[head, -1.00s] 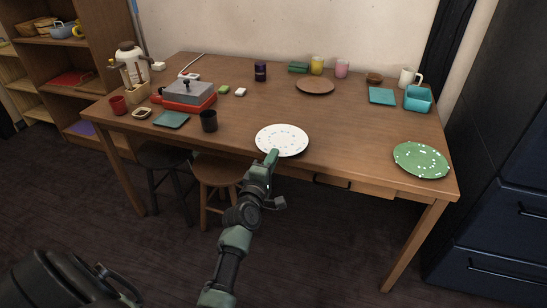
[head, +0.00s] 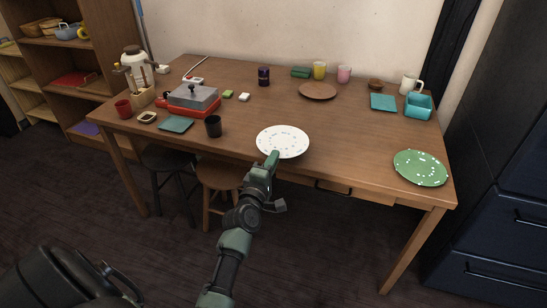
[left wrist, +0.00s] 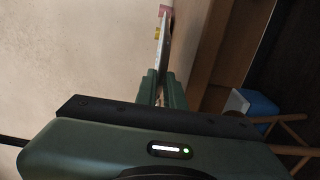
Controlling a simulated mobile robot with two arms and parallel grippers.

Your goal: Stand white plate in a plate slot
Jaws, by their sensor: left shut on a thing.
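The white plate (head: 283,142) with small coloured specks is in the head view, at the front middle of the wooden table. My left gripper (head: 271,163) is shut on its near rim. The plate looks roughly flat; whether it touches the table cannot be told. In the left wrist view the plate (left wrist: 162,50) shows edge-on as a thin strip, running out from between the fingers (left wrist: 161,88). I see no plate slot or rack in these views. My right gripper is not in view.
The table (head: 330,125) holds a green speckled plate (head: 420,168) at right, a brown plate (head: 318,91) behind, a dark cup (head: 213,126) and a red-based grill (head: 191,100) at left. Stools (head: 220,175) stand under the front edge. Bare tabletop lies right of the white plate.

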